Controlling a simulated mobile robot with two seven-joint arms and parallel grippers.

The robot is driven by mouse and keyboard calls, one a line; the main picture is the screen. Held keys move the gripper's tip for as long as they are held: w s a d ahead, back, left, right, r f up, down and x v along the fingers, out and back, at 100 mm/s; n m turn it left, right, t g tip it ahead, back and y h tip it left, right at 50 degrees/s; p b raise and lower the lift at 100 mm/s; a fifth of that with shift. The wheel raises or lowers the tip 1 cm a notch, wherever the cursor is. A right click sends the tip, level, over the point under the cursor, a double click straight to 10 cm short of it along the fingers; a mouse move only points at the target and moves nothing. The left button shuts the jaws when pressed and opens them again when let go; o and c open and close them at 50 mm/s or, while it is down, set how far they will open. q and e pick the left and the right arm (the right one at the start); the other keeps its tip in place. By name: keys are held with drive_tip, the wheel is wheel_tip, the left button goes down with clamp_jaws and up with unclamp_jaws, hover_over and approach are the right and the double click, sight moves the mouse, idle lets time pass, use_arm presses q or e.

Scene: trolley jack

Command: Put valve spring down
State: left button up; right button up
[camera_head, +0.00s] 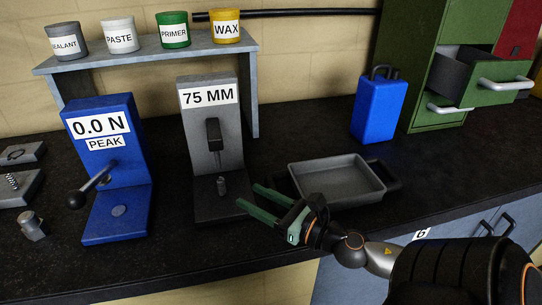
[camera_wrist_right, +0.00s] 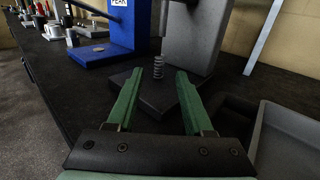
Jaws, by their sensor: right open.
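My right gripper (camera_head: 248,196) has green fingers, spread apart and empty. My left gripper is not in view.
A blue force tester (camera_head: 108,165) with a lever stands left of the gauge. A grey tray (camera_head: 337,178) lies right, close behind my right arm. A shelf (camera_head: 150,50) with cans stands behind. A blue canister (camera_head: 379,108) and green drawers (camera_head: 455,70) are at the right.

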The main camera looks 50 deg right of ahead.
drive_tip(key=shift+s+d+b, duration=0.15)
drive_tip(key=shift+s+b, duration=0.15)
drive_tip(key=shift+s, duration=0.6)
drive_tip(key=shift+s+d+b, duration=0.15)
drive_tip(key=shift+s+b, duration=0.1)
drive_tip(key=shift+s, duration=0.65)
